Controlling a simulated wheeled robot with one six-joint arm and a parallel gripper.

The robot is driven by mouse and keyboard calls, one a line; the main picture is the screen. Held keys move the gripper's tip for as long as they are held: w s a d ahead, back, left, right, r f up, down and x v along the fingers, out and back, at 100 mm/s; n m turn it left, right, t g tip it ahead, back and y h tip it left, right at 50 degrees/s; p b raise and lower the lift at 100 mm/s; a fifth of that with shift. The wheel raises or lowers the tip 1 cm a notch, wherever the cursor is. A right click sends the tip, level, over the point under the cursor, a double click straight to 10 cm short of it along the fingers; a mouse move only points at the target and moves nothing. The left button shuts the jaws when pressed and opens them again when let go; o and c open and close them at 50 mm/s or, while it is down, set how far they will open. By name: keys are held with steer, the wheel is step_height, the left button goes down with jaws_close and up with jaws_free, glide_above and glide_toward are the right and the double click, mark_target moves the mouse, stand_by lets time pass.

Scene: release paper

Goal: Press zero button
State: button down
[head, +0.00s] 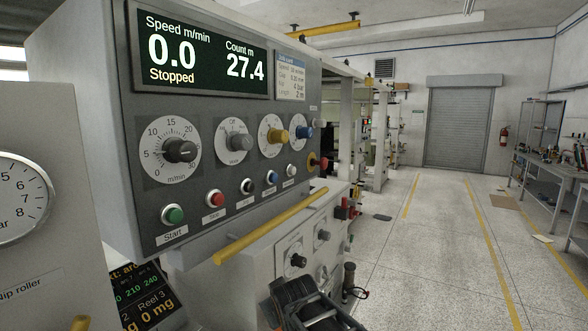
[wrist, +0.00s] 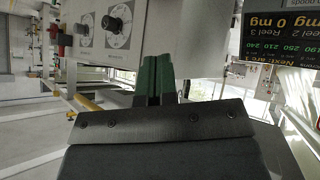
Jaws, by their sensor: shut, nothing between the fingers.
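The control panel (head: 222,205) fills the middle of the head view. Its display (head: 200,58) reads speed 0.0, Stopped, count 27.4 m. Along its lower edge sit a green Start button (head: 174,215), a red button (head: 216,199), a black button (head: 247,186), a blue button (head: 271,178) and a white button (head: 291,170). The small labels under the last three are too small to read, so I cannot tell which is zero. In the wrist view my gripper (wrist: 155,70) is shut and empty, its green fingers together, below the button row and touching no button.
A yellow bar (head: 270,226) runs along below the buttons. Dial knobs (head: 180,150) sit above them. A lower panel with black knobs (head: 298,260) also shows in the wrist view (wrist: 112,24). A pressure gauge (head: 20,195) stands at left. The floor (head: 420,260) at right is mostly clear.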

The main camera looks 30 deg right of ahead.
mark_target(292, 171)
steer(key=w+d+r+n+t+p, duration=0.1)
steer(key=w+d+r+n+t, duration=0.1)
steer(key=d+r, duration=0.5)
steer(key=w+d+r+n+t+h+p, duration=0.1)
steer(key=w+d+r+n+t, duration=0.2)
steer(key=d+r+n+t, duration=0.2)
steer(key=w+d+r+n+t+h+p, duration=0.1)
steer(key=w+d+r+n+t, duration=0.2)
steer(key=d+r+t, duration=0.3)
steer(key=d+r+n, duration=0.1)
steer(key=d+r, duration=0.2)
steer(key=r, duration=0.2)
steer(key=shift+w+d+r, duration=0.15)
steer(key=shift+r, duration=0.1)
steer(key=w+a+p, duration=0.1)
steer(key=w+a, duration=0.3)
steer(key=w, duration=0.3)
steer(key=shift+w+a, duration=0.15)
steer(key=shift+w, duration=0.25)
